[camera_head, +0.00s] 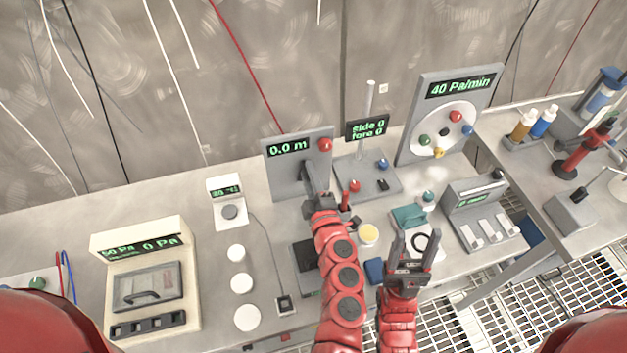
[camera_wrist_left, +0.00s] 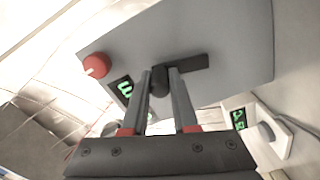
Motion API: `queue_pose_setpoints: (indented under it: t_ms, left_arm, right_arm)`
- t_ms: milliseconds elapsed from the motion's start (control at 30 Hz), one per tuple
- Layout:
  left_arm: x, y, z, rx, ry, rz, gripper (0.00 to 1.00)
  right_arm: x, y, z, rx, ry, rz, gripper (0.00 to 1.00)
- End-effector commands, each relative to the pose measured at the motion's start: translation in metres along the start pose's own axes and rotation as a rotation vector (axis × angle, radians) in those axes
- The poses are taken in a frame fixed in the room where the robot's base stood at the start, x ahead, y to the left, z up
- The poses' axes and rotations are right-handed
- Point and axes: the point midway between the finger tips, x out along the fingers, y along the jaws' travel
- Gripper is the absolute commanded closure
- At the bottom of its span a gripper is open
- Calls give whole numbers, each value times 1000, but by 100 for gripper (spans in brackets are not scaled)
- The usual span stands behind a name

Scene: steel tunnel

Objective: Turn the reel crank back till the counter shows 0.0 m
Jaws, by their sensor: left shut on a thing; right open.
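The reel panel (camera_head: 285,182) is a grey upright plate at the back of the bench. Its counter (camera_head: 289,149) reads 0.0 m in green, and a red knob (camera_head: 325,145) sits at its upper right. My left gripper (camera_head: 313,178) is at the panel's front and covers the crank in the head view. In the left wrist view, the crank's dark knob (camera_wrist_left: 160,81) is between the fingers, and its dark arm (camera_wrist_left: 188,67) runs right across the grey plate. My right gripper (camera_head: 408,250) is open and empty, above the bench's front part.
A post with a "side 0 fore 0" display (camera_head: 367,128) stands right of the reel panel. A dial board (camera_head: 420,120) reading 40 Pa/min is further right. A yellow-topped jar (camera_head: 368,235) and blue block (camera_head: 374,270) are between my arms. A cream box (camera_head: 109,250) is at left.

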Motion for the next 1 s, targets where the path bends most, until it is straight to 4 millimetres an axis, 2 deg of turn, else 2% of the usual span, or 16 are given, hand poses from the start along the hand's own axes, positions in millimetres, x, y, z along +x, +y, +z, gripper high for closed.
queue_pose_setpoints:
  t_ms: [33,300,867,900,1000]
  left_arm:
    - [-1,-6,1,-29,-2,-3,100]
    - [-1,-5,-6,-141,-1,-3,100]
    - [-1,-4,-8,-175,-4,-3,100]
    - [-1,-4,-8,-175,-4,-3,70]
    - [-1,-4,-8,-174,-3,-3,52]
  right_arm:
    - [-8,0,1,0,0,0,43]
    - [-19,-1,3,0,0,0,43]
    - [-21,-1,4,0,0,0,43]
    - [-21,-1,4,0,0,0,43]
    - [-21,-1,4,0,0,0,43]
